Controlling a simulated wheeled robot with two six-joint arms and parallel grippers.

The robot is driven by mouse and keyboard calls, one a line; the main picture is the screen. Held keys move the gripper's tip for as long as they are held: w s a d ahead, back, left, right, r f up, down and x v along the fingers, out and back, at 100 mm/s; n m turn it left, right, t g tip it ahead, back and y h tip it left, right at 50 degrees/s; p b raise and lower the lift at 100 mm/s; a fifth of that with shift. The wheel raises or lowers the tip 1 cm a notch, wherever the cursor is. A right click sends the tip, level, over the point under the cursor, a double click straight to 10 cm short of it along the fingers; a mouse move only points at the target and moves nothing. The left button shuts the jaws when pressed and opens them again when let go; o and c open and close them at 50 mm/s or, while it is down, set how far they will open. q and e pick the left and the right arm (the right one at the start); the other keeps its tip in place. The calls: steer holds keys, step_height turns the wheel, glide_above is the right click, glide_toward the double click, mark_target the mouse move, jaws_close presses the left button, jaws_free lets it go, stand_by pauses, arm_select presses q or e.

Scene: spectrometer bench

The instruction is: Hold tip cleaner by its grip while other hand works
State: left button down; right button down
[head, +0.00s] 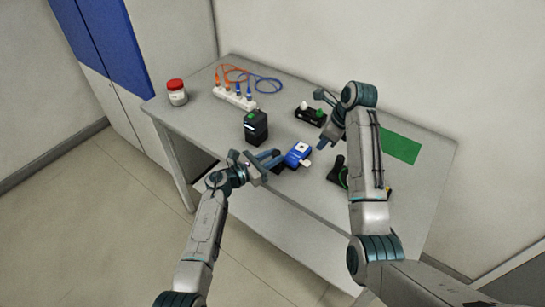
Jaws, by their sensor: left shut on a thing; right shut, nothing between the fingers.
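The blue tip cleaner (299,150), with white parts on its top and at its front end, is over the middle of the bench. My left gripper (280,158) reaches in from the left and is shut on its dark near end. At this size I cannot tell whether it touches the bench. My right gripper (322,146) is shut and empty, just right of and a little behind the blue tip cleaner, apart from it. My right forearm hides part of the bench's right side.
A black box (256,127) with a green top stands behind my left gripper. A black block (310,115) with white and green knobs sits farther back. A white strip (234,97) with cables and a red-lidded jar (177,93) are at left. A green mat (403,147) lies right.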

mark_target(309, 164)
steer(key=shift+a, duration=0.1)
steer(key=a+n+t, duration=0.1)
steer(key=t, duration=0.1)
steer(key=a+r+n+t+y, duration=0.1)
steer(key=w+r+n+t+y, duration=0.1)
steer(key=t, duration=0.1)
steer(key=shift+a+n+t, duration=0.3)
steer(key=shift+a+n, duration=0.1)
steer(key=shift+f, duration=0.15)
steer(key=shift+f, duration=4.35)
steer(key=shift+f, duration=0.4)
